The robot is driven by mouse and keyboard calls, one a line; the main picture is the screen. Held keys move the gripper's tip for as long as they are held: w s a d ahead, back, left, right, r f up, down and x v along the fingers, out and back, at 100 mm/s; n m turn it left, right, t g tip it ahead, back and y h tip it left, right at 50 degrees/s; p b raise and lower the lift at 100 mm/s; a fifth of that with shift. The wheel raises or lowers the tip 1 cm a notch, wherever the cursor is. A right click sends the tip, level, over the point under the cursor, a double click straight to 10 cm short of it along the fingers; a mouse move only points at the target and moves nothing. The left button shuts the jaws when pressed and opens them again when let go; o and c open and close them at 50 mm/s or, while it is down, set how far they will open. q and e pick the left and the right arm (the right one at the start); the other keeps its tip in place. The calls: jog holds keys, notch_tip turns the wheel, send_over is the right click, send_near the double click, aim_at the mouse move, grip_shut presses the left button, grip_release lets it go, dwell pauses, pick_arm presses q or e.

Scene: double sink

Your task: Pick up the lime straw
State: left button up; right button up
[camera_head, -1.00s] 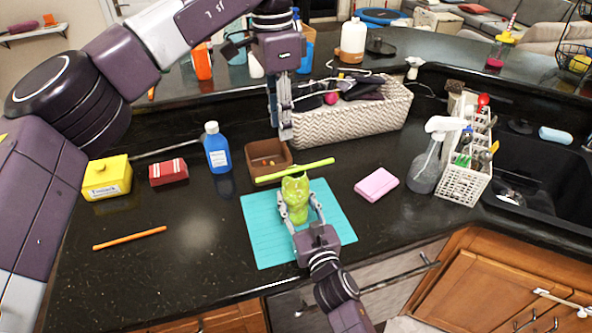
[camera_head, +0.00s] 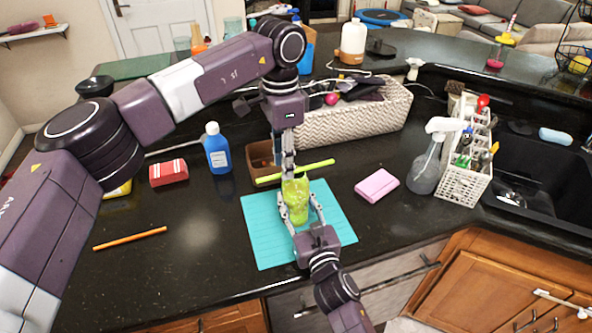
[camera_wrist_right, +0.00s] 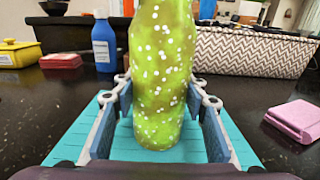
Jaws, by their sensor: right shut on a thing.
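The lime straw (camera_head: 318,166) lies slanted across the front of the small brown box, just behind the green cup; the left fingers hide part of it. My left gripper (camera_head: 288,174) points down at the straw, its tips overlapping it in the head view. I cannot tell whether they touch it or how far they are open. My right gripper (camera_head: 298,208) is shut on a lime-green, white-dotted cup (camera_wrist_right: 160,75), upright over the turquoise mat (camera_head: 262,240). The wrist view cuts off the cup's top and does not show the straw.
A blue bottle (camera_head: 217,150) and red box (camera_head: 168,172) stand left, with an orange straw (camera_head: 130,238) in front. The small brown box (camera_head: 260,160) and a woven basket (camera_head: 350,122) are behind. A pink sponge (camera_head: 377,185) lies right.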

pick_arm(q)
jog(key=shift+f, duration=0.6)
jog(key=shift+c, duration=0.6)
grip_shut()
jog(key=shift+r, duration=0.1)
